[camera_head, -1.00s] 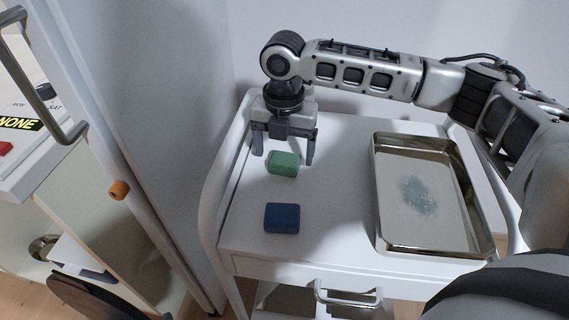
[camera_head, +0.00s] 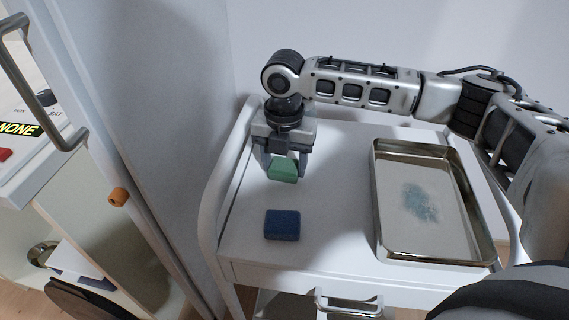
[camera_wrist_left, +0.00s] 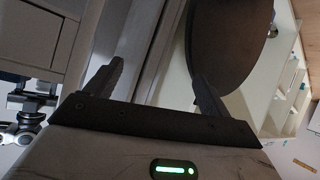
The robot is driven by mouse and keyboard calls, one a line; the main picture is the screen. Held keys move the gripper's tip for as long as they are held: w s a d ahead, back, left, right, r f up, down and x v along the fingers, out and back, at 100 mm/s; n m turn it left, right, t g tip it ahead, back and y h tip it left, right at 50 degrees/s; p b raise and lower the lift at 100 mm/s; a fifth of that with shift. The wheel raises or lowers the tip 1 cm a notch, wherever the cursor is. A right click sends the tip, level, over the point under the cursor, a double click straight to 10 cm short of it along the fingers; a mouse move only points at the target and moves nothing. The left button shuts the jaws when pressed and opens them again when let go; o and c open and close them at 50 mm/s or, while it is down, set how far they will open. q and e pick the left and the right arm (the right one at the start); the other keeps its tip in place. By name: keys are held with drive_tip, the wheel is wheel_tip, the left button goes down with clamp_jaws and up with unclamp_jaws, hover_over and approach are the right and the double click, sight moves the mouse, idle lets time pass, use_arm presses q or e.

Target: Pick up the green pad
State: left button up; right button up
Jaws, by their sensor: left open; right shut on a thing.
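The green pad (camera_head: 283,170) is a small block at the left part of the white trolley top in the head view. My right gripper (camera_head: 281,165) is shut on it from the far side, pointing down, with a finger at either side. I cannot tell whether the pad is clear of the surface. My left gripper (camera_wrist_left: 158,85) shows only in the left wrist view, open and empty, with its two dark fingers apart. The green pad does not show in that view.
A blue block (camera_head: 282,225) lies nearer on the white trolley top (camera_head: 330,215). A metal tray (camera_head: 484,235) with a bluish-green smear stands at the right. A cabinet with a handle (camera_head: 62,135) is at the left. The trolley's middle is clear.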

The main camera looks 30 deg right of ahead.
sight(283, 166)
drive_tip(key=shift+r, duration=0.45)
wheel_tip(283, 166, up, 2)
drive_tip(key=shift+a+r, duration=0.15)
drive_tip(key=shift+r, duration=0.1)
use_arm(q)
drive_tip(key=shift+a+r+p, duration=0.1)
drive_tip(key=shift+r+p, duration=0.1)
drive_tip(key=shift+p, duration=0.6)
use_arm(e)
drive_tip(key=a+r, duration=0.3)
drive_tip(key=a, duration=0.1)
drive_tip(key=s+a+r, duration=0.1)
drive_tip(key=a+r, duration=0.2)
drive_tip(key=a, duration=0.2)
drive_tip(key=s+a+r, duration=0.1)
drive_tip(key=a+r, duration=0.2)
drive_tip(key=a, duration=0.1)
drive_tip(key=shift+s+a+r, duration=0.15)
drive_tip(key=shift+a+r, duration=0.05)
drive_tip(key=shift+a, duration=0.1)
drive_tip(key=shift+o, duration=0.6)
use_arm(q)
drive_tip(key=shift+r, duration=0.2)
use_arm(e)
drive_tip(key=shift+c, duration=0.2)
